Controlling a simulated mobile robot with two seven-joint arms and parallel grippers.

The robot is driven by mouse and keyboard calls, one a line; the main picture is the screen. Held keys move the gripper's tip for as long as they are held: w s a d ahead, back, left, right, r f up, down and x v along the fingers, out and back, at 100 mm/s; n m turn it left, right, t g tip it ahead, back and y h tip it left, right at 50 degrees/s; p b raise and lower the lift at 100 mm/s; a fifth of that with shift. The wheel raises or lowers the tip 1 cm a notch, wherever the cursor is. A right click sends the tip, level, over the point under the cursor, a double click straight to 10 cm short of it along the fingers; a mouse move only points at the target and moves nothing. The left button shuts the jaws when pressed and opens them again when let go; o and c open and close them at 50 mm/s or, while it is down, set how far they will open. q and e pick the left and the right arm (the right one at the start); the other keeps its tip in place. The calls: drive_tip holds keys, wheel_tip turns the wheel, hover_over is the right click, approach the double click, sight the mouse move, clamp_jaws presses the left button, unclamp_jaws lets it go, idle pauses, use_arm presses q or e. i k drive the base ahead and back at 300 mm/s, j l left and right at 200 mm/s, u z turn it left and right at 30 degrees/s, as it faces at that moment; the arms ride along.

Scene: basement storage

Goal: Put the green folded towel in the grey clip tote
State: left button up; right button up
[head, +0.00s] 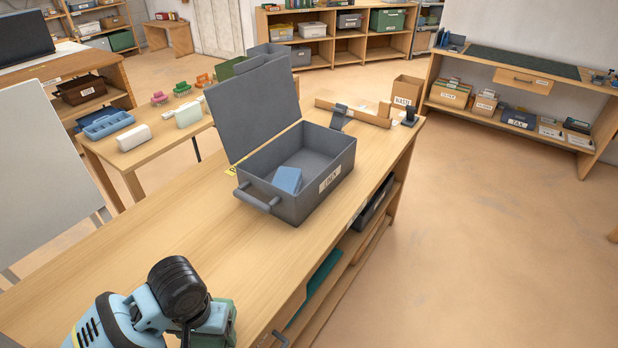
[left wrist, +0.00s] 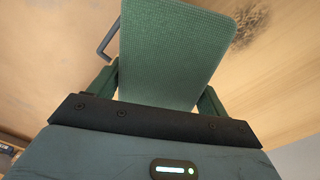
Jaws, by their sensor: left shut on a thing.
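The green folded towel (left wrist: 172,50) fills the middle of the left wrist view, between the fingers of my left gripper (left wrist: 158,92). In the head view the towel (head: 222,322) shows partly behind my left gripper (head: 200,318), low at the near end of the workbench. The gripper is shut on the towel. The grey clip tote (head: 318,204) stands on the bench farther off, up and to the right of the gripper. Its lid (head: 254,108) is raised, and a blue folded item (head: 288,179) lies inside. My right gripper is not in view.
The workbench (head: 180,232) is bare between my left gripper and the tote. A wooden tray (head: 352,114) and a cardboard box (head: 406,90) lie beyond the tote. A side table at left holds a blue caddy (head: 107,124). Open floor lies to the right.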

sight(314, 168)
drive_tip(key=i+l, duration=0.15)
drive_tip(key=l, duration=0.25)
drive_tip(key=i+l+u, duration=0.1)
drive_tip(key=l, duration=0.25)
drive_tip(key=i+l, duration=0.15)
drive_tip(key=l, duration=0.25)
drive_tip(key=i+l, duration=0.15)
drive_tip(key=l, duration=0.25)
drive_tip(key=i+l+u, duration=0.1)
drive_tip(key=l, duration=0.3)
drive_tip(key=i+l, duration=0.15)
drive_tip(key=l, duration=0.25)
drive_tip(key=i+l+u, duration=0.1)
drive_tip(key=l, duration=0.3)
